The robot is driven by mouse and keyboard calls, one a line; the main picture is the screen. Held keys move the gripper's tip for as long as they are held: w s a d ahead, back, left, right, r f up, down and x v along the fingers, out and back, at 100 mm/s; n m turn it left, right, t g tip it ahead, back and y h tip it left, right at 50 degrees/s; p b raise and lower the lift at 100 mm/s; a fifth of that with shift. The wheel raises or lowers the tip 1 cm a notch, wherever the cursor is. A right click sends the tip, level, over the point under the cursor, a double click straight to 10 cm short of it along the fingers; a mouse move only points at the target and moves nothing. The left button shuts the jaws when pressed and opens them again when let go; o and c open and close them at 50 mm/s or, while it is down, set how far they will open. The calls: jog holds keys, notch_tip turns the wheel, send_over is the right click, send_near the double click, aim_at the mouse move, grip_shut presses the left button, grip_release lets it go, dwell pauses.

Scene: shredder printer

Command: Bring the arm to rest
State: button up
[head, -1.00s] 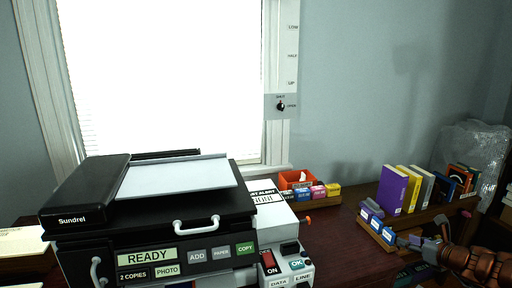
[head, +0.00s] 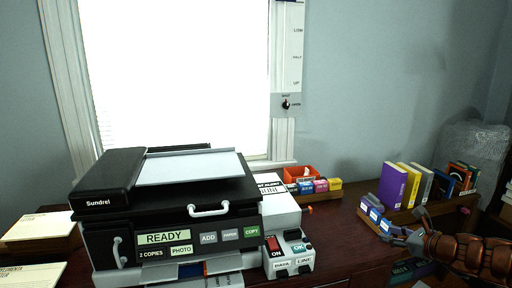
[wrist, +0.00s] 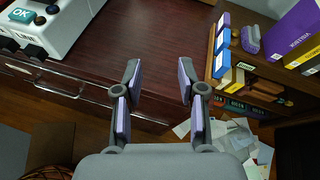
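My gripper (wrist: 160,100) shows in the wrist view with its two purple-padded fingers spread apart and nothing between them. It hangs over the front edge of the dark wooden desk (wrist: 150,40). In the head view my arm comes in from the lower right, and my gripper (head: 398,236) is at its left end, beside the small blue-labelled boxes (head: 375,212). It looks clear of the printer (head: 170,215), which stands to the left with a "READY" display.
A white switch box (head: 289,255) with an OK button sits right of the printer. Purple, yellow and grey books (head: 393,187) stand on the right. An orange tray (head: 300,175) is at the back. Papers (wrist: 235,138) lie on the floor.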

jog(key=s+a+r+n+g+y+p, duration=0.1)
jog(key=s+a+r+n+g, duration=0.2)
jog(key=a, duration=0.5)
jog(key=s+a+r+n+g+y, duration=0.1)
jog(key=s+a+n, duration=0.2)
jog(key=a+n, duration=0.35)
jog(key=s+a+r+n+g+y+p, duration=0.1)
jog(key=s+a+r+n+g+y, duration=0.15)
jog(key=a, duration=0.65)
jog(key=s+a+n+g+h+p, duration=0.1)
jog(key=s+a+n+g, duration=0.2)
jog(key=s, duration=0.4)
jog(key=s+a+n+g+h, duration=0.1)
jog(key=s+a+n+h, duration=0.15)
jog(key=s+n, duration=0.35)
jog(key=s+d+f+n+g+h+p, duration=0.1)
jog(key=s+d+n+h, duration=0.2)
jog(key=s, duration=0.7)
jog(key=s+d+n+g+h+p, duration=0.1)
jog(key=s+d+n+g+h, duration=0.1)
jog(key=s, duration=0.8)
jog(key=d+n+h, duration=0.1)
jog(key=d+n, duration=0.1)
jog(key=shift+s+f+n, duration=0.2)
jog(key=shift+f+n, duration=0.2)
jog(key=shift+o, duration=0.6)
jog(key=shift+g, duration=0.25)
jog(key=shift+s, duration=0.1)
